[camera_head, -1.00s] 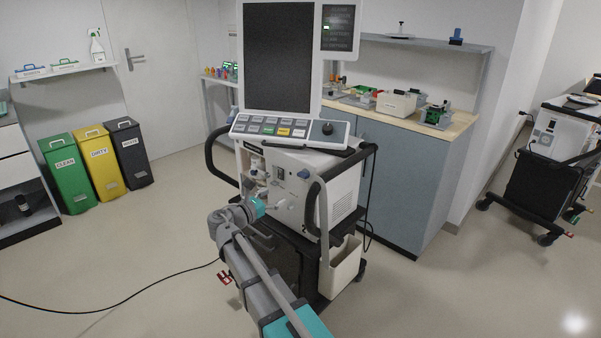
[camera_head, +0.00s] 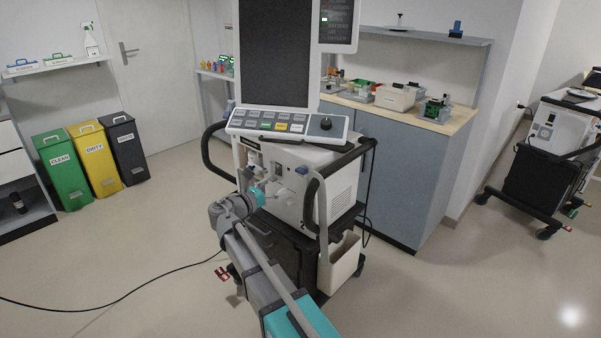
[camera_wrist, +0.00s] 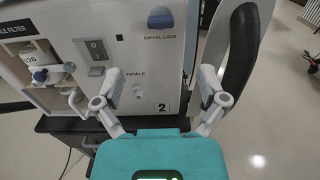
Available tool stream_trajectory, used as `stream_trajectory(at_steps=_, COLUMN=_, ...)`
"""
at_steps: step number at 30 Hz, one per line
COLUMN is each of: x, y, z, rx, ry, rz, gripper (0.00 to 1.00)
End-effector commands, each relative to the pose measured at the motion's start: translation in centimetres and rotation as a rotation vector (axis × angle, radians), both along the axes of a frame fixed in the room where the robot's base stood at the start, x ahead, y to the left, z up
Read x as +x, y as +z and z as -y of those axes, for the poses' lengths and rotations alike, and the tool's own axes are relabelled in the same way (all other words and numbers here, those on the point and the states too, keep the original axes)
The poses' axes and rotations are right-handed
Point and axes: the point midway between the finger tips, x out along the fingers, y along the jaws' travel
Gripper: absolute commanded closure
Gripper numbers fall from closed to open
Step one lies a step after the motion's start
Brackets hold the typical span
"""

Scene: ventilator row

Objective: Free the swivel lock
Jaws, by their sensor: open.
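The swivel lock is a blue knob (camera_wrist: 160,18) above the printed words SWIVEL LOCK on the ventilator's pale front panel, at the top of the wrist view. In the head view the blue knob (camera_head: 302,170) shows near the front corner of the ventilator (camera_head: 338,185). My gripper (camera_wrist: 160,92) is open and empty in the wrist view, its two fingers spread wide. It is in front of the panel, below the knob and apart from it. In the head view my arm reaches the ventilator's front from below, and the fingers are hard to make out.
A black curved handle (camera_wrist: 239,50) stands close by the right finger. A power switch (camera_wrist: 96,50), an INHALE port (camera_wrist: 139,90) and a filter bay (camera_wrist: 40,70) are on the panel. A screen (camera_head: 275,55) rises above. Open floor (camera_head: 150,240) lies left.

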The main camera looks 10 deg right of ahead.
Motion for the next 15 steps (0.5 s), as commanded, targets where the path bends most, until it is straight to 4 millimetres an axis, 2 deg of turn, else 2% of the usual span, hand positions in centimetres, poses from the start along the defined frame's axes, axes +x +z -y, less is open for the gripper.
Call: stream_trajectory(at_steps=15, x=4.6, y=0.0, z=6.3, rx=0.000, ry=-0.003, rz=0.000, gripper=0.09)
